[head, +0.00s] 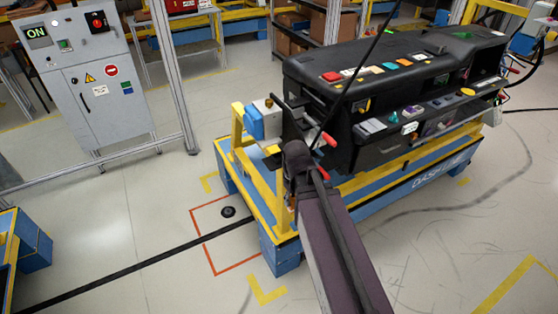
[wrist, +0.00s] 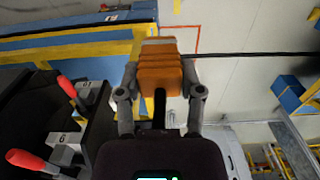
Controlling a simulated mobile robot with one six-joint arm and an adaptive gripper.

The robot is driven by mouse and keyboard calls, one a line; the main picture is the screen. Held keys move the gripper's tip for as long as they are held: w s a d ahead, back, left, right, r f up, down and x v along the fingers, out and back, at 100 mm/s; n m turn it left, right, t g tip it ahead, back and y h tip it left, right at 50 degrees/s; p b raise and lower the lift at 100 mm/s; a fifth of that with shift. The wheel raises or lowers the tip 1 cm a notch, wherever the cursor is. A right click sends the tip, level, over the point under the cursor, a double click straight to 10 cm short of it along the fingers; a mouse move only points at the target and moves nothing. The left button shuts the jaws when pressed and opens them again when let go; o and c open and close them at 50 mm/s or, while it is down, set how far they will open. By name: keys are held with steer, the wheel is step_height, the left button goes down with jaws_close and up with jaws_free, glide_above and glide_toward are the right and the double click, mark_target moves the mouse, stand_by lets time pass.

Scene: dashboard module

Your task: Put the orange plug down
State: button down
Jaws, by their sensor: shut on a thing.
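The orange plug (wrist: 160,75) is in the wrist view, an orange block with ridged sides and a pale end. My gripper (wrist: 161,92) is shut on it, with one finger against each side. The plug is held in the air, with the blue and yellow frame and the floor behind it. In the head view my own arm covers most of the gripper and the plug. A small orange patch shows beside the arm there, too small to tell what it is.
The black dashboard module (head: 315,112) sits on a blue and yellow carrier (head: 283,257) close to my arm. Red-handled clamps (wrist: 66,86) stand left of the gripper in the wrist view. A grey control cabinet (head: 98,95) stands at left. The floor left of the carrier is mostly clear.

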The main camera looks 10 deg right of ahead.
steer(key=w+d+r+p, duration=0.3)
steer(key=w+d, duration=0.8)
steer(key=w, duration=0.3)
steer(key=shift+w, duration=0.25)
steer(key=w+a, duration=0.3)
steer(key=w+a+f+b, duration=0.1)
steer(key=w+a, duration=0.2)
steer(key=w, duration=0.1)
steer(key=w+a, duration=0.3)
steer(key=w, duration=0.1)
steer(key=shift+a+f, duration=0.2)
steer(key=shift+a, duration=0.05)
steer(key=shift+w+a+b, duration=0.3)
steer(key=shift+w, duration=0.15)
steer(key=shift+w+a+f, duration=0.15)
steer(key=shift+f, duration=0.15)
steer(key=shift+f+b, duration=1.55)
steer(key=shift+b, duration=0.2)
